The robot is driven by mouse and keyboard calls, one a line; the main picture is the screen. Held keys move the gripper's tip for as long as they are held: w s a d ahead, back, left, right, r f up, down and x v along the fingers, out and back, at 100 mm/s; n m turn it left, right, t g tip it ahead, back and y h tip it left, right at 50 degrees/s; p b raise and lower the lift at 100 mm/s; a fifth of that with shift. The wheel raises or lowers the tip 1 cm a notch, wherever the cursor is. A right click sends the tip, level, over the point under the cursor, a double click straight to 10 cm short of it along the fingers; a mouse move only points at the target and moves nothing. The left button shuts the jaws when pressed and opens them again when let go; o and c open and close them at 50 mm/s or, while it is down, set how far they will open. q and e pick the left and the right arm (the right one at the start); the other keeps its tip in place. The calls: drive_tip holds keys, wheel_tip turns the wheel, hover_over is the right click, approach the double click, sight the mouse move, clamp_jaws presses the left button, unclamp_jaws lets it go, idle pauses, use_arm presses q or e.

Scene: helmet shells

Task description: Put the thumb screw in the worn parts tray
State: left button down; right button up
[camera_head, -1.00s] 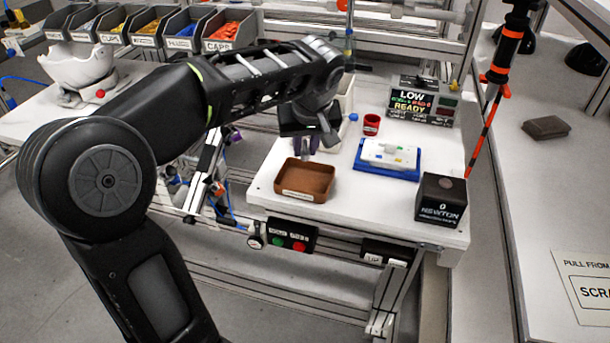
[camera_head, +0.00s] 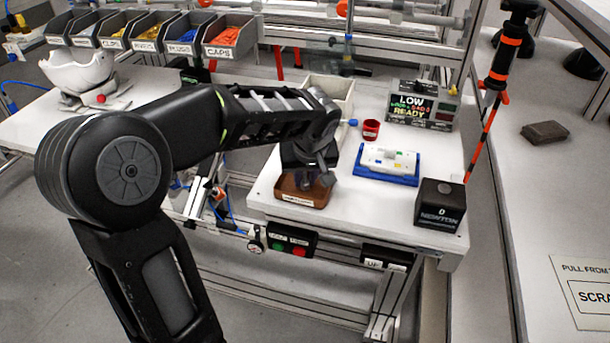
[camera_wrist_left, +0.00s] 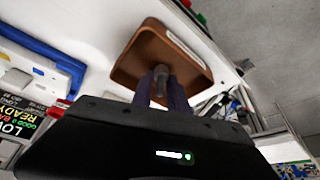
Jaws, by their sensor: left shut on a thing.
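The brown tray (camera_head: 318,202) sits on the white bench at its front left edge, a pale label on its front wall. My left gripper (camera_head: 307,181) is over this tray and hides much of its inside. In the left wrist view the gripper (camera_wrist_left: 161,90) is shut on a small dark grey piece, seemingly the thumb screw (camera_wrist_left: 161,73). The screw shows between the fingertips, against the open tray (camera_wrist_left: 130,64). I cannot tell how high it is above the tray floor. My right gripper is out of view.
A blue tray with a white block (camera_head: 388,163), a red cup (camera_head: 371,130), a black box (camera_head: 440,204) and a display box (camera_head: 421,104) stand to the right. A pale bin (camera_head: 334,88) stands behind. Clear bench lies right of the brown tray.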

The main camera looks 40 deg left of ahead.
use_arm(q)
drive_tip(key=shift+f, duration=0.2)
drive_tip(key=c, duration=1.3)
unclamp_jaws()
drive_tip(key=shift+r, duration=0.1)
drive_tip(key=shift+r, duration=0.25)
drive_tip(key=v, duration=1.2)
drive_tip(key=shift+b, duration=0.45)
drive_tip(key=shift+f, duration=0.15)
